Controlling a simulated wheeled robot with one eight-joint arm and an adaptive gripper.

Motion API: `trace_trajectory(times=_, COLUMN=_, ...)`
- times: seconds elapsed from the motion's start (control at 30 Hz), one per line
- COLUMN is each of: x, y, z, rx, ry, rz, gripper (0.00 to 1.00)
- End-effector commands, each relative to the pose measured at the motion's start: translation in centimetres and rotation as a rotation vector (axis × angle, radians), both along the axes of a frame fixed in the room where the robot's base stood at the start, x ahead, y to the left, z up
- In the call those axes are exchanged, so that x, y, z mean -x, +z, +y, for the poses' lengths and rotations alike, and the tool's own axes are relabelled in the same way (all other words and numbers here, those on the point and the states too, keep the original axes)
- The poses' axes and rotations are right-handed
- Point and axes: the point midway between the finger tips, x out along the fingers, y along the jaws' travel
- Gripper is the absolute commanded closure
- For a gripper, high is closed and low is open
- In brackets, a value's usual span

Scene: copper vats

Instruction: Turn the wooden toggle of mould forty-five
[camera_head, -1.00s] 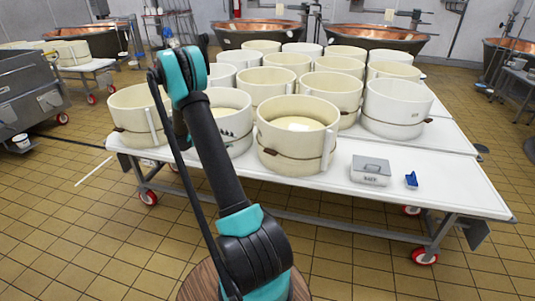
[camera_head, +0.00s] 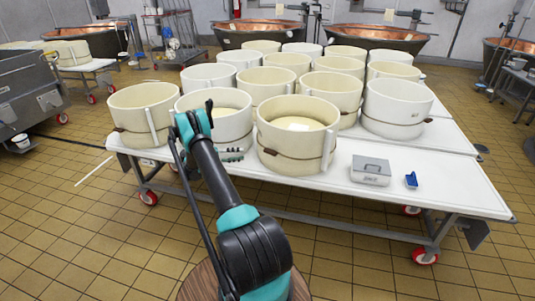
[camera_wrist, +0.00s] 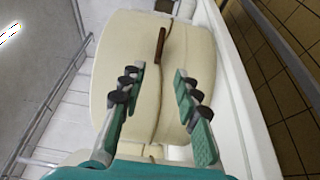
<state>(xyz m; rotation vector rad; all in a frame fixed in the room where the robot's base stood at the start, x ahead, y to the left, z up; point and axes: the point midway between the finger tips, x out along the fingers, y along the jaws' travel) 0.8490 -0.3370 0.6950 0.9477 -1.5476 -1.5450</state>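A cream round mould fills the middle of the wrist view (camera_wrist: 120,45), turned on its side in the picture. A thin cord runs around it, and a brown wooden toggle (camera_wrist: 160,45) lies along the cord. My gripper (camera_wrist: 160,74) is open and empty, its two fingers apart and the toggle beyond their tips, between their lines. In the head view my gripper (camera_head: 233,155) is low in front of the white mould (camera_head: 222,110), just left of the front cream mould (camera_head: 297,120). That cream mould has a brown piece at its left front (camera_head: 270,152). I can read no mould number.
The moulds stand close together on a white wheeled table (camera_head: 400,180). A grey-lidded box (camera_head: 370,169) and a blue item (camera_head: 411,180) lie on its right front. Copper vats (camera_head: 260,33) stand behind.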

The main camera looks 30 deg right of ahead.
Motion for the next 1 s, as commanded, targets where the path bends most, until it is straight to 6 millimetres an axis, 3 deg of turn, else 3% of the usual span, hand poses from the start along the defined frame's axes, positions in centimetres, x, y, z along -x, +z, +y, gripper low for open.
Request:
trace_trajectory(times=0.6, x=5.5, y=0.1, z=-10.7, rx=-0.001, ry=-0.002, rz=0.000, gripper=0.68)
trace_trajectory(times=0.8, x=6.5, y=0.0, z=-12.6, rx=-0.002, ry=0.000, rz=0.000, gripper=0.68)
trace_trajectory(times=1.0, x=6.7, y=0.0, z=-13.2, rx=-0.002, ry=0.000, rz=0.000, gripper=0.68)
